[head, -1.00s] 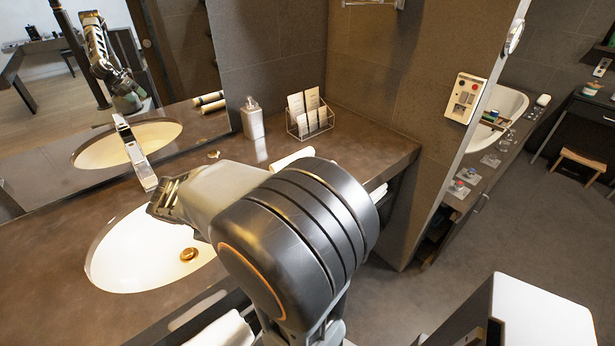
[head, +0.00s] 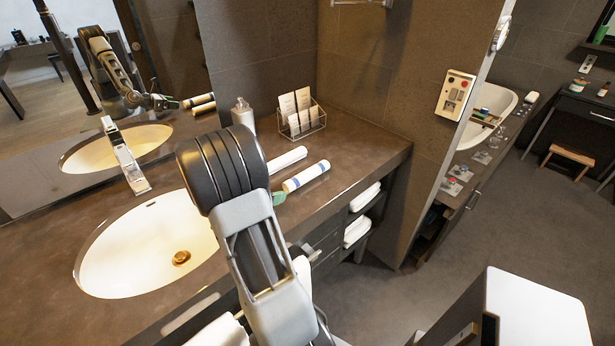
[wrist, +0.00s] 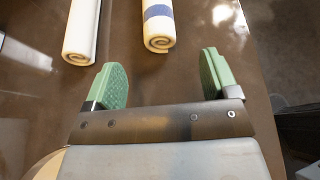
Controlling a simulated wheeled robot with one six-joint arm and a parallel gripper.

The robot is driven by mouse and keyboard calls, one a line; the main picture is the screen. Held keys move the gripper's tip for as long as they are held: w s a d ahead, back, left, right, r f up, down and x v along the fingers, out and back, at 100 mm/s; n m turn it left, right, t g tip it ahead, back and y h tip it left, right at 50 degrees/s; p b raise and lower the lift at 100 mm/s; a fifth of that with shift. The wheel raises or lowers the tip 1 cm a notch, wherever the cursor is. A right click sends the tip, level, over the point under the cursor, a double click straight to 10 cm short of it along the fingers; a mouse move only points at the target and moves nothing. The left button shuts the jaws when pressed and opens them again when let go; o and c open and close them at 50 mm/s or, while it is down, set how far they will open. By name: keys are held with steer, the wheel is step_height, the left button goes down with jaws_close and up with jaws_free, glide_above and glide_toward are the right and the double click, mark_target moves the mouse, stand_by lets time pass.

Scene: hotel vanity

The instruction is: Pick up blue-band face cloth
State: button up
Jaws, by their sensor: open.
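The blue-band face cloth (head: 306,177) is a rolled white cloth with a blue band, lying on the brown counter right of the sink. In the wrist view the blue-band face cloth (wrist: 158,22) lies ahead of my gripper (wrist: 163,85), between the lines of its two green fingers. My gripper is open and empty, and its fingertips stop short of the roll. A plain white rolled cloth (head: 287,159) lies behind it in the head view; in the wrist view this plain roll (wrist: 81,32) is to the left. In the head view my arm hides most of my gripper.
The sink (head: 150,245) with its faucet (head: 128,160) is on the left. A soap dispenser (head: 243,115) and a wire rack of cards (head: 301,113) stand at the back. Folded towels (head: 357,230) sit on shelves under the counter.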

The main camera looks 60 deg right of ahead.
mark_target(286, 186)
steer(key=shift+p+x, duration=0.3)
steer(key=shift+x, duration=2.7)
steer(key=shift+s+a, duration=0.1)
steer(key=shift+c, duration=0.2)
steer(key=c, duration=1)
steer(key=shift+o, duration=0.2)
steer(key=shift+r, duration=0.15)
